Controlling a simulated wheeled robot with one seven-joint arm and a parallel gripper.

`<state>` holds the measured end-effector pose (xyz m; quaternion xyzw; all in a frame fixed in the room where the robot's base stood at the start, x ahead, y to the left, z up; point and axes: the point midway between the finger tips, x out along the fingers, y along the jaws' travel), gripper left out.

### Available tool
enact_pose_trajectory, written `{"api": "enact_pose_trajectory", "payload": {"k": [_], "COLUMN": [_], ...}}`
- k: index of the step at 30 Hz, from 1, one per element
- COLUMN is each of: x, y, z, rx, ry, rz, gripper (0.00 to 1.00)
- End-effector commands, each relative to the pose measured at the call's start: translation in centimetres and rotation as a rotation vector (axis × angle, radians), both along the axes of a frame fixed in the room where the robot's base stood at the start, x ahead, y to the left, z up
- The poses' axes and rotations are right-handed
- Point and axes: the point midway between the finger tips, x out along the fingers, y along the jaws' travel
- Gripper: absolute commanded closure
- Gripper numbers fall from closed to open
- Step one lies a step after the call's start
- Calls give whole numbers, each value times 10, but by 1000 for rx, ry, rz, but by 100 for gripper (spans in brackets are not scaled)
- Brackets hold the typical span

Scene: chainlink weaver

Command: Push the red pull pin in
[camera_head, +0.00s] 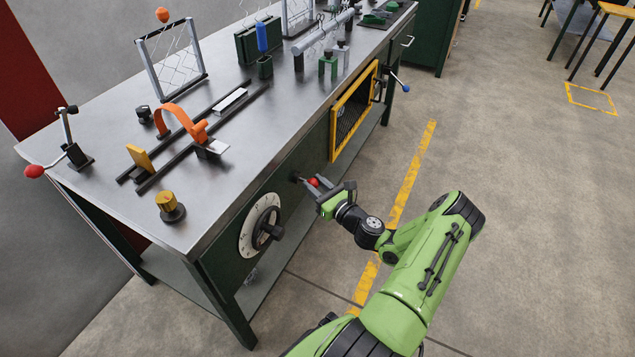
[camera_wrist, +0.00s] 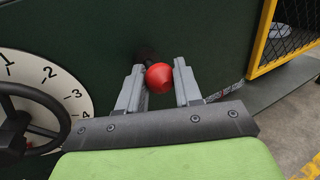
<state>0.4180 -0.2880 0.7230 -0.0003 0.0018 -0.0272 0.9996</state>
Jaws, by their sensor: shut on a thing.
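The red pull pin (camera_head: 314,182) shows as a round red knob at the dark green front panel of the workbench, between the dial and the yellow-framed mesh panel. In the wrist view its red ball (camera_wrist: 159,77) sits between the two grey fingers, towards their tips. My gripper (camera_head: 309,184) faces the panel and is shut on the pin; it also shows in the wrist view (camera_wrist: 159,70). The pin's shaft is mostly hidden behind the ball, so how far it stands out from the panel is hard to tell.
A numbered dial with a black handwheel (camera_head: 260,230) is left of the gripper. A yellow-framed mesh panel (camera_head: 352,115) is right of it. The steel bench top (camera_head: 245,150) above carries rails, an orange arch and several fixtures. The floor beside the bench is clear.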

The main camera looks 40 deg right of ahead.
Motion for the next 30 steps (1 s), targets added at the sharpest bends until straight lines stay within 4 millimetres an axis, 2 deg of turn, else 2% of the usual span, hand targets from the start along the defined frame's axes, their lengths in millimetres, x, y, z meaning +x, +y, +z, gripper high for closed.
{"api": "enact_pose_trajectory", "payload": {"k": [4, 5, 9, 17, 20, 23, 30], "x": [1, 1, 1, 0, -9, -31, -100], "y": [2, 2, 2, 1, 1, 2, 5], "z": [1, 1, 1, 1, 1, 2, 3], "rx": [1, 1, 1, 1, 3, 6, 5], "ry": [-5, -5, -5, -3, -1, -1, -1], "rz": [7, 7, 6, 5, 4, 0, -1], "gripper": [100, 63, 42, 42, 42, 42, 42]}}
